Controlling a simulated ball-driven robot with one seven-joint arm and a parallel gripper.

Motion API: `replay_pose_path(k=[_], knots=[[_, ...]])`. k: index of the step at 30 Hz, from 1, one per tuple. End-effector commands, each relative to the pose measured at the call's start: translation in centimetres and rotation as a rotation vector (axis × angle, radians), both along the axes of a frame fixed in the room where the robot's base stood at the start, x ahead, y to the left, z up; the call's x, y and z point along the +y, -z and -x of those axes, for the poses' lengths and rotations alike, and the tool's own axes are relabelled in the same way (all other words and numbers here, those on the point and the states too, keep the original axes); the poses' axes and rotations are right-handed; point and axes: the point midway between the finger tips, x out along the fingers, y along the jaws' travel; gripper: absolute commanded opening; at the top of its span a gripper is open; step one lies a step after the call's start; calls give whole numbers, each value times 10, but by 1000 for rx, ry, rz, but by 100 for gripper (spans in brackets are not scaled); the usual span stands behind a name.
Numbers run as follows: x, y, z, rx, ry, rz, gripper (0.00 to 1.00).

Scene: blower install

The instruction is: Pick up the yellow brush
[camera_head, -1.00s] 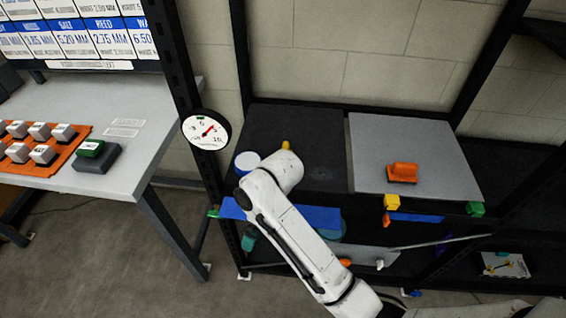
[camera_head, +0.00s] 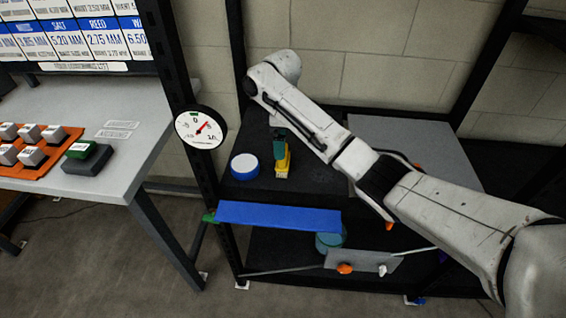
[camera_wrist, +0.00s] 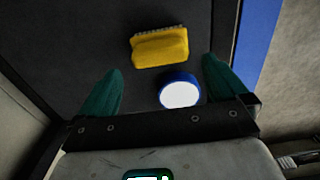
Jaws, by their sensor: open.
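The yellow brush (camera_head: 283,167) lies on the dark upper shelf, with its bristle edge facing away from my gripper in the wrist view (camera_wrist: 160,48). My gripper (camera_wrist: 162,66) is open and empty, with its two green fingers apart. The brush lies just beyond the fingertips in the wrist view, between their lines. In the head view a green finger (camera_head: 280,137) shows just behind and above the brush, partly covering it. I cannot tell the exact height gap.
A round blue-and-white container (camera_head: 245,166) sits beside the brush and also shows between the fingers in the wrist view (camera_wrist: 180,93). A blue strip (camera_head: 278,216) runs along the shelf front. A black rack post with a dial gauge (camera_head: 200,127) stands at left.

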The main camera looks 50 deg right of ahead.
Motion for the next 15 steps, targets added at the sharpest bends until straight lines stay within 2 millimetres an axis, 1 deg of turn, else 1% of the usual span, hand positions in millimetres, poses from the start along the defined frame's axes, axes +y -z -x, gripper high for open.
replay_pose_path(k=[1, 3, 11, 15], knots=[[0, 9, 1, 2, 1, -1, 100], [0, 18, 0, 1, 1, 0, 100], [-1, 37, 1, 0, 1, 0, 100], [-3, 57, 5, 2, 2, 0, 100]])
